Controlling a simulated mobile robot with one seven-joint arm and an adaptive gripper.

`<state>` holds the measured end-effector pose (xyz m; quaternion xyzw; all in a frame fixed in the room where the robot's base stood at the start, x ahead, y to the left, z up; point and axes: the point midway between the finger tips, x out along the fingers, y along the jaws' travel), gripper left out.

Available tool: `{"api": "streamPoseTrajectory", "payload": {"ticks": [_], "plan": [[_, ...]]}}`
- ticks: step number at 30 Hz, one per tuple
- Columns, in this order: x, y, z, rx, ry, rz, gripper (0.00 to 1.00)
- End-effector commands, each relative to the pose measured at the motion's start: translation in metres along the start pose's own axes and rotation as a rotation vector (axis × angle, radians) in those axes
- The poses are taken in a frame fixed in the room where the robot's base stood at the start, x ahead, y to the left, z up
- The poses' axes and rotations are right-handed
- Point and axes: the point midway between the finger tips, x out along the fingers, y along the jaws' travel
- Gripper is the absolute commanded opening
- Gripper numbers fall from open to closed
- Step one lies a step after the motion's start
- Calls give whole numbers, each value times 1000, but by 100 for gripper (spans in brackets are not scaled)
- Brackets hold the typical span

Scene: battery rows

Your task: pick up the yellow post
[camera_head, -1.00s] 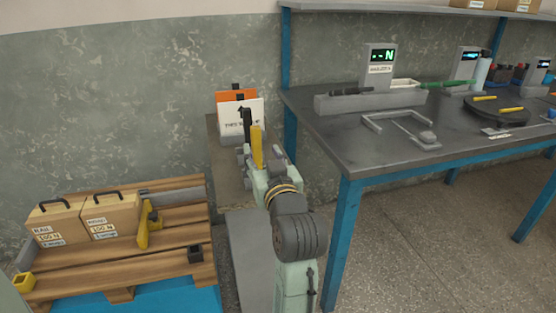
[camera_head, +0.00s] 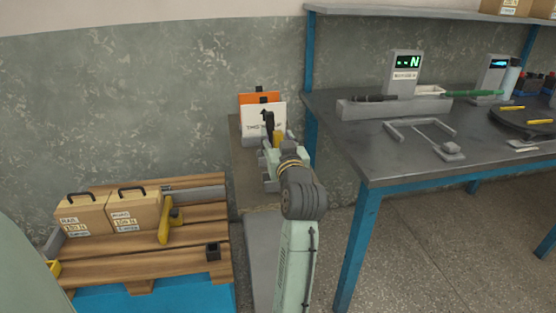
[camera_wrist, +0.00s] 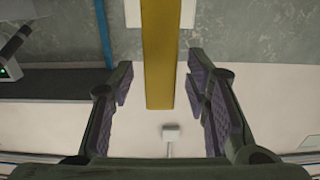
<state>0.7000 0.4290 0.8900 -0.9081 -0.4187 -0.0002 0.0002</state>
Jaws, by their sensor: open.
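The yellow post (camera_wrist: 162,55) is a long, flat-sided bar. In the wrist view it runs down from the top edge and ends between the fingers of my gripper (camera_wrist: 159,78). The fingers are open, one on each side, with a gap visible on both sides. In the head view my gripper (camera_head: 275,150) is at the narrow bench by the wall. Only a small part of the post shows there, beside a dark upright piece. The post's base is hidden in both views.
White and orange cards (camera_head: 264,117) stand just behind. A dark workbench (camera_head: 400,150) with a blue frame is close on the right. A wooden pallet (camera_head: 185,262) with two boxes and a yellow clamp-like tool is at the left. Bare floor shows under the workbench.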

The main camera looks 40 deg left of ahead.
Motion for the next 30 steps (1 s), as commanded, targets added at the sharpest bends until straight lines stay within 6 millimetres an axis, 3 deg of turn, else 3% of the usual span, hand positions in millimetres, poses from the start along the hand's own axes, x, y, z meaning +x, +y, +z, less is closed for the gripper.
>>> {"api": "streamPoseTrajectory", "payload": {"ticks": [20,30], "plan": [[0,0,0,0,-1,0,1],[0,0,0,0,-1,0,0]]}}
